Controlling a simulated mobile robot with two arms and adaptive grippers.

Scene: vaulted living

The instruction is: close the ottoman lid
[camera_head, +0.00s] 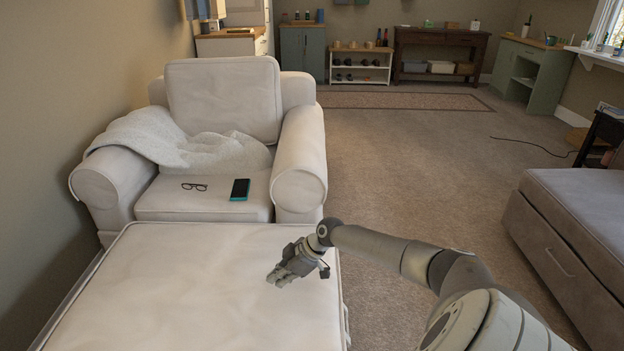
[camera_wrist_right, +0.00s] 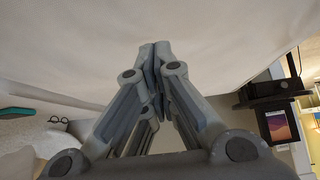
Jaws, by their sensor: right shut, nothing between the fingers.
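The white ottoman's lid (camera_head: 190,290) is a broad cushioned top in front of the armchair. It looks flat and level in the head view; its front is cut off by the frame, and I cannot tell whether a gap is left under it. My right gripper (camera_head: 276,279) is over the right part of the lid, fingers pointing left and down. In the right wrist view the fingers (camera_wrist_right: 156,50) are shut with nothing between them, at or very near the white lid surface (camera_wrist_right: 150,20). I cannot tell if they touch it. My left gripper is not in view.
A grey upholstered piece (camera_head: 570,250) is at the right. Carpet between them is clear. A wall runs along the left.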

